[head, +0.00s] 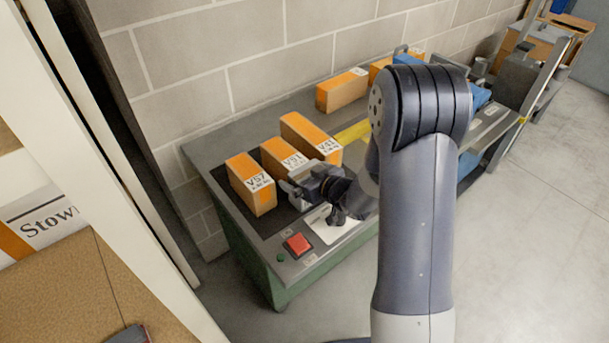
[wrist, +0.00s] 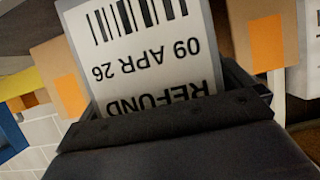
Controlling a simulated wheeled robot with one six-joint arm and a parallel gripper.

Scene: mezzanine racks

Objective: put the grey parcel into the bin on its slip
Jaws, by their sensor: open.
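In the wrist view a flat piece with a light printed face (wrist: 143,45) fills the middle, reading REFUND and 09 APR 26 upside down under a barcode. Its edge is grey; it appears to be the grey parcel, between my gripper's (wrist: 165,95) dark fingers. In the head view my gripper (head: 306,188) is open, low over the bench beside the labelled orange-and-tan boxes. These are V57 (head: 250,183), V51 (head: 285,157) and one that seems to read V41 (head: 310,136). Whether the fingers touch the parcel cannot be told. The slip cannot be made out clearly.
The grey bench top (head: 225,150) carries a red button (head: 298,243) and a white sheet (head: 328,226) at the front. More orange boxes (head: 342,90) stand farther back by the block wall. A white post (head: 110,140) rises at left. Open floor lies right.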

